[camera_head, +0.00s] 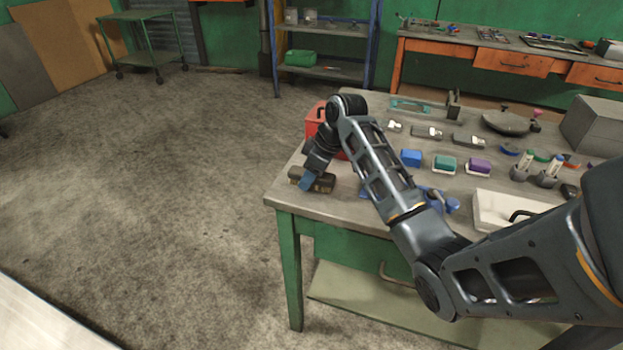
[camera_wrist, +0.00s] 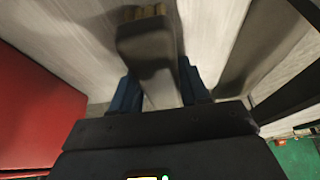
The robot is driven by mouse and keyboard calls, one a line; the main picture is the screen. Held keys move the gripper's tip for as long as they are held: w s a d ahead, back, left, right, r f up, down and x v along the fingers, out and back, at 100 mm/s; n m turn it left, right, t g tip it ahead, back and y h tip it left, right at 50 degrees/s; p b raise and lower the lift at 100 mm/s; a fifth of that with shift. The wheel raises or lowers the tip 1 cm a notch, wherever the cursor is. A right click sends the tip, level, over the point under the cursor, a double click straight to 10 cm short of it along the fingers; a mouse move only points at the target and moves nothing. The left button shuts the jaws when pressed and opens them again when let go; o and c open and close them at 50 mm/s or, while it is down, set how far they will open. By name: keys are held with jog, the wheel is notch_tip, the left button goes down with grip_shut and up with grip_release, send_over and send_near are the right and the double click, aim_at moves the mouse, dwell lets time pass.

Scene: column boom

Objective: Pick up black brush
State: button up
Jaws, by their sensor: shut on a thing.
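The black brush (camera_head: 323,184) with tan bristles is near the left corner of the workbench. In the wrist view the brush (camera_wrist: 150,45) points away from me, its bristles at the top edge. My gripper (camera_head: 307,182) is at the brush, pointing down, with a blue finger showing. In the wrist view my gripper (camera_wrist: 160,88) has its blue fingers on either side of the brush's narrow grey handle, shut on it. The lower handle is hidden by the gripper body. I cannot tell whether the brush touches the bench top.
A red box (camera_head: 314,118) stands just behind my gripper; it fills the left of the wrist view (camera_wrist: 35,105). The workbench (camera_head: 286,196) carries several small coloured blocks, including a blue one (camera_head: 411,158), to the right. Open floor lies left of the bench.

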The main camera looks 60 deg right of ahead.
jog(key=shift+c, duration=1)
jog(key=shift+r, duration=0.1)
jog(key=shift+r, duration=0.5)
notch_tip(320, 180, up, 3)
jog(key=shift+w+r+b, duration=0.1)
jog(key=shift+b, duration=0.3)
jog(key=s+d+r, duration=0.7)
jog(key=s+d, duration=0.1)
jog(key=shift+d, duration=0.25)
jog(key=shift+r, duration=0.1)
jog(key=o, duration=0.6)
jog(key=shift+c, duration=0.2)
jog(key=shift+s, duration=0.1)
jog(key=c, duration=0.4)
